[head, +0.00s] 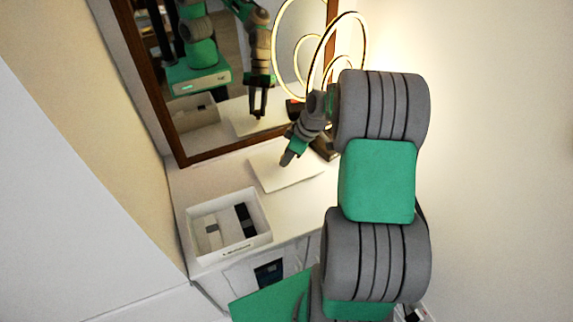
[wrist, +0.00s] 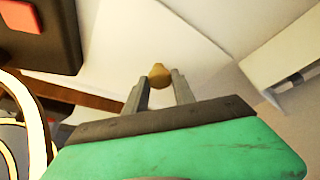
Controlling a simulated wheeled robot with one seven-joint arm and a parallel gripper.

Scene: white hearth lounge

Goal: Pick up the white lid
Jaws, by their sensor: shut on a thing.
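The white lid (head: 300,175) is a flat, pale panel at the back of the white cabinet top, in front of the mirror. In the wrist view the lid (wrist: 130,40) fills the upper middle, with a small tan knob (wrist: 159,76) on it. My gripper (wrist: 160,84) has its two grey fingers on either side of the knob, shut on it. In the head view my gripper (head: 287,159) points down at the lid. I cannot tell whether the lid is clear of the surface.
An open white box (head: 262,240) with dark and light things inside stands front left of the lid. A mirror (head: 228,60) in a brown frame rises behind. A lit ring lamp (head: 362,36) stands at the back right, close to my arm.

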